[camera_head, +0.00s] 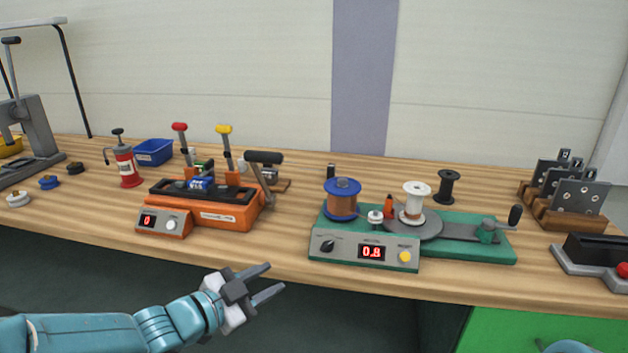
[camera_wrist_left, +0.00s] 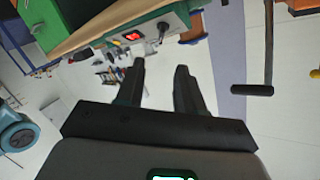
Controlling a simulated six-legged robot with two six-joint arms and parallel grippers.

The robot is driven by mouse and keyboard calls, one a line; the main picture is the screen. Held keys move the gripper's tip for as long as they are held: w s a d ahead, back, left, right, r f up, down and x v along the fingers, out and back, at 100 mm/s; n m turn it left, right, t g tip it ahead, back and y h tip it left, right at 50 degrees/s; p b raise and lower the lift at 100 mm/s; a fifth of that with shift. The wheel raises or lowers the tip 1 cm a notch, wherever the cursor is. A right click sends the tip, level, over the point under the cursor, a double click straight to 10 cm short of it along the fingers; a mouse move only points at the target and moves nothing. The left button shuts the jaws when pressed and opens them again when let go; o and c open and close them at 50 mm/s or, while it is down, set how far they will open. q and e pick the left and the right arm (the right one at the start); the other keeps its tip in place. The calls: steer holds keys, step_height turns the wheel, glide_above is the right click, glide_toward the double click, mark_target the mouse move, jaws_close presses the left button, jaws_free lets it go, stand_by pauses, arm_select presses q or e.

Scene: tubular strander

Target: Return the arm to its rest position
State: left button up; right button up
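My left gripper (camera_head: 270,283) is in front of the workbench's front edge, below the tabletop level in the picture, between the orange machine and the green winder. Its two fingers are spread apart with nothing between them. In the left wrist view the same gripper (camera_wrist_left: 160,80) shows both dark fingers apart and empty. My left arm (camera_head: 100,330) is teal and reaches in from the lower left. My right gripper is not in view; a small teal piece at the lower right of the head view may be part of my right arm.
The wooden bench (camera_head: 290,252) carries an orange machine (camera_head: 215,212) with levers, a green winder (camera_head: 465,246) with spools and a display reading 0.8, a red pump bottle (camera_head: 127,167), a blue bin (camera_head: 153,152) and slotted plates (camera_head: 580,197). Open space lies before the bench.

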arm_select(q)
steer(key=s+d+f+n+g+y+p, duration=0.1)
steer(key=s+f+n+g+p, duration=0.15)
steer(key=f, duration=0.55)
steer(key=s+d+f+n+g+y+p, duration=0.2)
steer(key=s+f+n+p, duration=0.2)
steer(key=f, duration=0.4)
steer(key=s+f+n+g+y+p, duration=0.1)
steer(key=s+f+n+g, duration=0.2)
steer(key=s+f, duration=0.3)
steer(key=s+a+f+n+g+y+p, duration=0.1)
steer(key=s+f+n+g, duration=0.3)
steer(key=s, duration=0.9)
step_height(320, 180, down, 2)
steer(key=shift+s+a+n+y, duration=0.2)
steer(key=shift+s+n+y, duration=0.15)
steer(key=shift+n, duration=0.6)
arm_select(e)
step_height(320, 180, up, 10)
arm_select(q)
steer(key=shift+w+g, duration=0.1)
steer(key=shift+g, duration=0.15)
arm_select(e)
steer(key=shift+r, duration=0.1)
